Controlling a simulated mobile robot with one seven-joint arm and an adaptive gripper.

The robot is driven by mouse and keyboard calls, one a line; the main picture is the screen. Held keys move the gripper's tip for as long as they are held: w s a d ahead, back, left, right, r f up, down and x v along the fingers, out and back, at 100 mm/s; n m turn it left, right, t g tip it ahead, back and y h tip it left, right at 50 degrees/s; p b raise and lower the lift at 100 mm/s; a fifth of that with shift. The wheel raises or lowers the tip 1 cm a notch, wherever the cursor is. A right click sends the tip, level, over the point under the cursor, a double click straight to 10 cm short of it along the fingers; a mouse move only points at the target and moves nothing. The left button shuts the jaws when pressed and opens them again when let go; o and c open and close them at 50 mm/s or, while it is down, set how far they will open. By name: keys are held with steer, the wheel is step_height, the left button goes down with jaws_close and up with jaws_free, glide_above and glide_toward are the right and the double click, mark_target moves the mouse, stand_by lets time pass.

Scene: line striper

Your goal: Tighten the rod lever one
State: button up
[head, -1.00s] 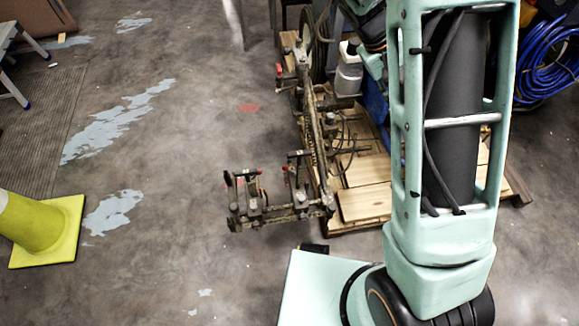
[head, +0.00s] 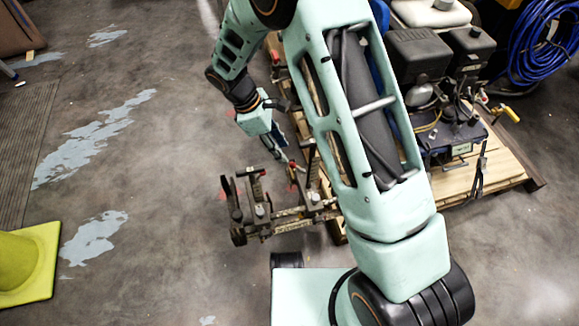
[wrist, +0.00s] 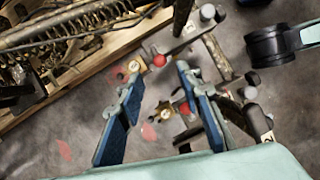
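The line striper's metal rod frame (head: 275,212) stands low on the floor, left of my arm in the head view. My gripper (head: 278,148) hangs just above and behind its near end, pointing down. In the wrist view my gripper (wrist: 159,75) is open, with blue pads on both fingers and nothing held. A red knob (wrist: 159,60) shows between the fingertips. A second red knob (wrist: 185,108) shows by the right finger, partly hidden by it. I cannot tell which lever is number one, or whether a finger touches anything.
A wooden pallet (head: 505,170) carries an engine unit (head: 425,60) behind and right of my arm. A coiled blue hose (head: 540,45) is at the far right. A yellow cone (head: 25,262) stands at the left. The floor between cone and frame is clear.

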mark_target(291, 163)
steer(key=b+x, duration=0.2)
steer(key=x, duration=0.7)
steer(key=shift+c, duration=0.6)
jaws_close()
